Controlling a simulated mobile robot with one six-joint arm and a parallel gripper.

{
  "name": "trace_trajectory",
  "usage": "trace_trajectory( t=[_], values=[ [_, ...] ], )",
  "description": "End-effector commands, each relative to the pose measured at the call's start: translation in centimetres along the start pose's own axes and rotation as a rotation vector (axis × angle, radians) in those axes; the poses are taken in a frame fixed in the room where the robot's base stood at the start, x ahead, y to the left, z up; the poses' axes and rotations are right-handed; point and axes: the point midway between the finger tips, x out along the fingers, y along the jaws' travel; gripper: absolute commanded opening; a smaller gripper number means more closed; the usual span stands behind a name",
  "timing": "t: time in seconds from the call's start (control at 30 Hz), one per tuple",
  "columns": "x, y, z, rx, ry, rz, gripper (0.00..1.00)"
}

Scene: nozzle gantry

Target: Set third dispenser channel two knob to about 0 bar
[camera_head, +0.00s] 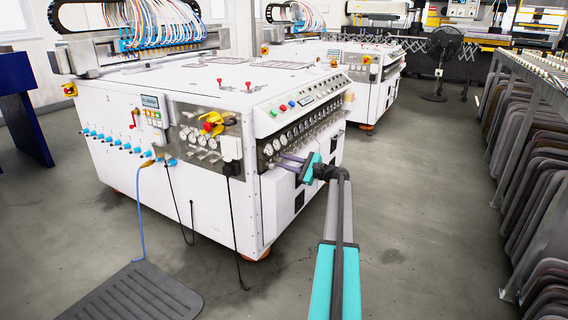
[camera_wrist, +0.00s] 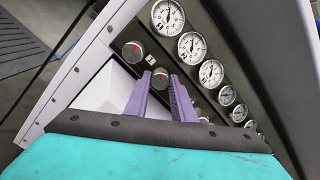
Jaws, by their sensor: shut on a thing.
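The dispenser's front panel (camera_head: 262,172) carries a slanted row of gauges with silver knobs below them. In the wrist view, a knob with a red mark (camera_wrist: 160,78), second from the panel's near end, sits between the purple fingertips of my gripper (camera_wrist: 160,75). My gripper is shut on this knob. The first knob (camera_wrist: 133,52) is free to its upper left. The gauge beside the held knob (camera_wrist: 192,45) has a dark needle; its scale is too small to read. In the head view my gripper (camera_head: 283,161) reaches the panel's near corner, and the held knob cannot be made out.
The white machine (camera_head: 110,160) bears yellow and red valves (camera_head: 211,124) on its near side and buttons (camera_head: 283,107) above the gauges. A black cable (camera_head: 235,225) hangs near the corner. A rack of dark panels (camera_head: 530,170) stands right. Floor between (camera_head: 420,200) is clear.

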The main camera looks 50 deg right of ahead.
Motion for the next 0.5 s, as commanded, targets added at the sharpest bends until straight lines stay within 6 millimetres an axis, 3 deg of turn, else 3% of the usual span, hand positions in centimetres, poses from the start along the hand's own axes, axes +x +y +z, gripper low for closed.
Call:
trace_trajectory(
  t=[0.5],
  values=[
    [0.51,0.39,0.29,-0.460,-0.011,0.007,0.00]
  ],
)
